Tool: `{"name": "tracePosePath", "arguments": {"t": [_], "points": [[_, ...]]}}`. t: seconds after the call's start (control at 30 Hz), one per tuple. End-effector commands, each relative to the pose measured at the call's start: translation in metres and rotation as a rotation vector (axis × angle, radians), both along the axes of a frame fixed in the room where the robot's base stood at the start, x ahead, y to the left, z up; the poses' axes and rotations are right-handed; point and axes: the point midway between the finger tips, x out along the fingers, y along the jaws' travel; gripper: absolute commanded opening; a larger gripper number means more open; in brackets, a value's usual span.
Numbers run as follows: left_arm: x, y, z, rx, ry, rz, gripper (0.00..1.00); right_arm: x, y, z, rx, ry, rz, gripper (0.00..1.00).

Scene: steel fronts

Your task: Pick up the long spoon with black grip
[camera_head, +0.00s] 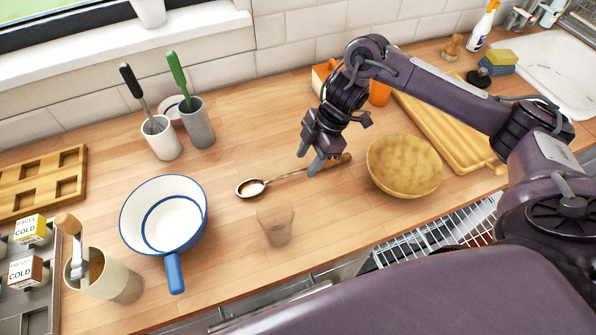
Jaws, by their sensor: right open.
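A long utensil with a black grip (131,80) stands tilted in a white cup (163,142) at the back left; its lower end is hidden in the cup, so I cannot see whether it is a spoon. Another spoon (251,187), with a brown wooden handle end, lies on the counter in the middle. My right gripper (309,161) is open and empty, with its fingers pointing down over or beside that lying spoon's handle; I cannot tell whether they touch it. It is well to the right of the white cup. My left gripper is not in view.
A green-handled utensil (178,72) stands in a grey cup (197,128) close beside the white cup. A blue-rimmed white pan (150,240), a clear glass (275,224) and a wooden bowl (404,166) stand around the lying spoon. The counter between cups and gripper is mostly clear.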

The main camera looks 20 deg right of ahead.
Motion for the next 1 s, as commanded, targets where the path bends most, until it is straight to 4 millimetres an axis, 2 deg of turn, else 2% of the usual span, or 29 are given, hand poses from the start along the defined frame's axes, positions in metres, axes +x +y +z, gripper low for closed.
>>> {"name": "tracePosePath", "arguments": {"t": [0.07,0.23,0.5,0.83,1.0], "points": [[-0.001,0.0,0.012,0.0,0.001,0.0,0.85,-0.001,0.01,-0.006,0.001,0.005,0.002,0.45],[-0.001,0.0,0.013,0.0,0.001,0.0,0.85,0.0,0.016,-0.026,0.0,0.003,0.0,0.45],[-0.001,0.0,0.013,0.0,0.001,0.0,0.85,0.001,0.017,-0.03,-0.001,0.0,0.001,0.44],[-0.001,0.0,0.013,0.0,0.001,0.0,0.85,0.001,0.016,-0.03,-0.001,0.0,0.001,0.01],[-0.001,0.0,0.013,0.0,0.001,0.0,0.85,0.001,0.017,-0.029,0.0,-0.001,0.001,0.0]]}}
